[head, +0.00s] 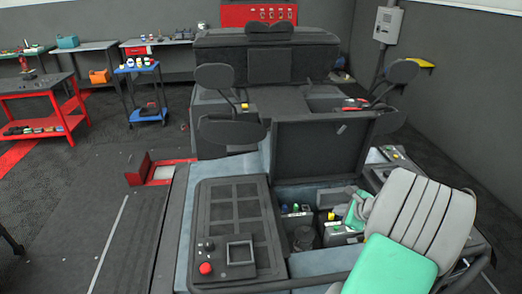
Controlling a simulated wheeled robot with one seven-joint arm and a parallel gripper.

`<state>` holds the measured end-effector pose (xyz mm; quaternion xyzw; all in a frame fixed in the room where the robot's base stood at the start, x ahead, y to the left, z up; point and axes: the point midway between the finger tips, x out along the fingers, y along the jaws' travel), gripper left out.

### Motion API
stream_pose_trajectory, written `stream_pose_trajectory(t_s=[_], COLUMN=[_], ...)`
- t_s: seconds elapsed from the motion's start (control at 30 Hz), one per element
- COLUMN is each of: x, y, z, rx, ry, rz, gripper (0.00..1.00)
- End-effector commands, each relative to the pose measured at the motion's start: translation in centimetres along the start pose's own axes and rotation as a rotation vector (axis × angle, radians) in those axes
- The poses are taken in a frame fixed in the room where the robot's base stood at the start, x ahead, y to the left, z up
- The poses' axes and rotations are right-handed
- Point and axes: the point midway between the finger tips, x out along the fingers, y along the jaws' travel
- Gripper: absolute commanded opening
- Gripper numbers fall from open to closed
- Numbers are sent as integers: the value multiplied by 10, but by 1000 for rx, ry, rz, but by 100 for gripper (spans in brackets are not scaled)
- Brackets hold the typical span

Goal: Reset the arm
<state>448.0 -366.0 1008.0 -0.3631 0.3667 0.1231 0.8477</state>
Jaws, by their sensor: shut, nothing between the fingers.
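I cannot make out my gripper or its fingertips in the head view. A grey and green item (357,210) lies at the compartment's right side, partly hidden.
A red table (38,87), a blue cart (148,115) and benches stand at the back left. The floor at the left is mostly clear.

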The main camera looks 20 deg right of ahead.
Motion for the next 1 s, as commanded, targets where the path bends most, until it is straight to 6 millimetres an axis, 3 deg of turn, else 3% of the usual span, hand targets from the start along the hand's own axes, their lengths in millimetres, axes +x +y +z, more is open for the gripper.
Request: stream_pose_trajectory(t_s=[0.07,0.17,0.2,0.3,0.4,0.5,0.6,0.7,1.0], x=[-2,-14,-24,-58,-101,-138,-160,-167,-167], y=[8,37,55,108,162,206,232,241,241], z=[42,115,146,209,248,262,264,262,262], rx=[-186,-581,-767,-1245,-1693,-2038,-2245,-2323,-2327], ry=[1,-1,-7,-42,-104,-173,-228,-251,-252], rz=[48,145,188,282,351,392,411,420,422], gripper=[0,0,0,0,0,0,0,0,0])
